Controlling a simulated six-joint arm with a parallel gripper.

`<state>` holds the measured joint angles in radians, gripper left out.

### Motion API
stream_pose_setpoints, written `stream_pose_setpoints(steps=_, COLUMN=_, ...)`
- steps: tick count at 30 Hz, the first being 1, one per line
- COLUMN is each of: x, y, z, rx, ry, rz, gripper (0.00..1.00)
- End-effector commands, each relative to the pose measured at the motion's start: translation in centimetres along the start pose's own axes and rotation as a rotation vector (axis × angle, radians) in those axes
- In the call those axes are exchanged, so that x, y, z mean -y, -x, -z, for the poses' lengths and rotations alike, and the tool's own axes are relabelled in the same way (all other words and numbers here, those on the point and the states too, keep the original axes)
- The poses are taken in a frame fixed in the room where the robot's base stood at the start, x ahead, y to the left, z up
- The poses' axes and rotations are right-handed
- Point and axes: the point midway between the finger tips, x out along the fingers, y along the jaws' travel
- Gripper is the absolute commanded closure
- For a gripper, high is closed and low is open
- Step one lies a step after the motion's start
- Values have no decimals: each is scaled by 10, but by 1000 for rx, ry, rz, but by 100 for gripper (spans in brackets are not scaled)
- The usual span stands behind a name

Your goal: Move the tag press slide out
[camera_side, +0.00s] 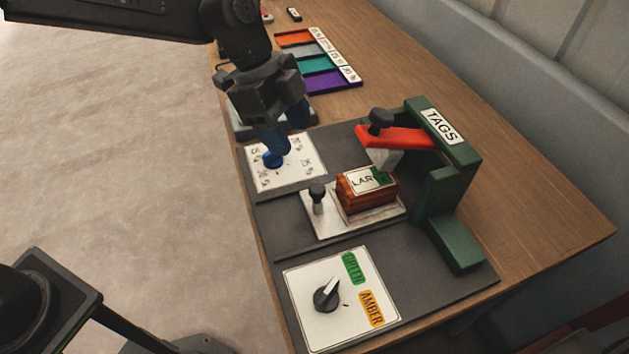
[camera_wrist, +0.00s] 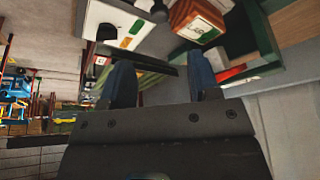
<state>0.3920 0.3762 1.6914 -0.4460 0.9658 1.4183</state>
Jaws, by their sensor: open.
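The tag press (camera_side: 455,225) is a green frame marked TAGS with a red lever (camera_side: 400,137) ending in a black knob. Its slide is a pale plate (camera_side: 325,226) with an upright black knob (camera_side: 317,193), in front of the frame. A reddish-brown block of tags (camera_side: 368,201) labelled LAR sits on the slide, and shows at the top of the wrist view (camera_wrist: 190,12). My gripper (camera_side: 272,143) points down above the white dial panel, left of and behind the slide. In the wrist view my gripper's blue fingers (camera_wrist: 162,84) are apart, with nothing held between them.
A white dial panel (camera_side: 308,160) with a blue knob lies under my gripper. A panel with GREEN and AMBER labels (camera_side: 340,315) is at the front. A tray with coloured compartments (camera_side: 349,83) is at the back. The mat left of the slide knob is bare.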

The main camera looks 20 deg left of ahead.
Motion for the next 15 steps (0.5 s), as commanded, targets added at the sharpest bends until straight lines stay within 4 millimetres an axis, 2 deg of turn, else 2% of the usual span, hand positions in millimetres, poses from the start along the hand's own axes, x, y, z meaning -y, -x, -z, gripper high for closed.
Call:
stream_pose_setpoints(steps=9, x=-1, y=-67, z=-1, rx=4, ry=1, rz=-4, gripper=44)
stream_pose_setpoints(steps=15, x=-1, y=-99, z=-1, rx=3, ry=3, rz=-2, gripper=44)
